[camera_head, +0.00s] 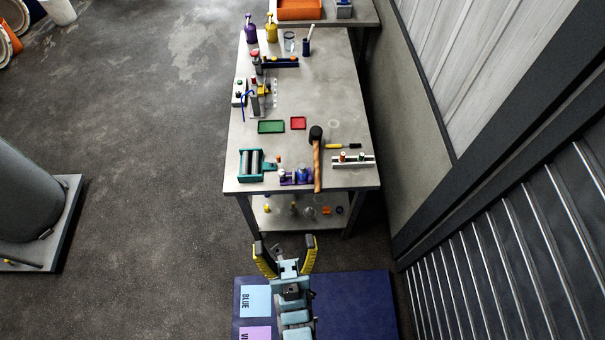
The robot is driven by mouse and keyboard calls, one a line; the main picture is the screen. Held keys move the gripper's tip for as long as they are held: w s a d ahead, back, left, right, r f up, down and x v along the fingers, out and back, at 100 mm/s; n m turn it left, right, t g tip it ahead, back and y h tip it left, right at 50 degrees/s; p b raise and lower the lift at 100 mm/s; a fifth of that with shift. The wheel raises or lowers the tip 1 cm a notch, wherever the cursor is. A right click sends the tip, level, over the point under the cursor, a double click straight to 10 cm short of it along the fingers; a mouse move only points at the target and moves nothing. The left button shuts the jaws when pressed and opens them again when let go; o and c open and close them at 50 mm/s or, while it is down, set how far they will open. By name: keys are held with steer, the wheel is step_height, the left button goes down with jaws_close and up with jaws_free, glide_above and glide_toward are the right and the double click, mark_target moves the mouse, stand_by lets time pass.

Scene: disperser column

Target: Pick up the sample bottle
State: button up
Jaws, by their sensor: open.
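My gripper (285,243) is open and empty, its two yellow-and-black fingers spread just in front of the near end of the grey table (260,177). I cannot tell which item is the sample bottle. A purple bottle (250,32) and a yellow bottle (271,31) stand at the table's far left corner. Small bottle-like items, one of them yellow-topped (267,208), stand on the lower shelf (278,222). They are too small to make out clearly. My gripper touches none of these.

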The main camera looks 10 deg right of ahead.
steer(key=w+d+f+g+h+b, duration=0.1)
steer(key=w+f+g+b, duration=0.2)
steer(key=w, duration=0.4)
steer(key=w+d+f+g+b, duration=0.1)
steer(key=w+f+g+b, duration=0.15)
steer(key=w+f, duration=0.35)
steer(key=m+g+b, duration=0.1)
steer(key=g+b, duration=1.3)
glide_above(303, 173)
steer(key=s+a, duration=0.1)
steer(key=s, duration=1.3)
step_height(303, 173, down, 32)
steer(key=shift+t, duration=0.25)
steer(key=shift+p+x, duration=0.55)
steer(key=shift+x, duration=6.3)
steer(key=shift+w+f, duration=0.35)
steer(key=shift+w, duration=0.1)
steer(key=shift+b+x, duration=0.45)
steer(key=shift+x, duration=0.6)
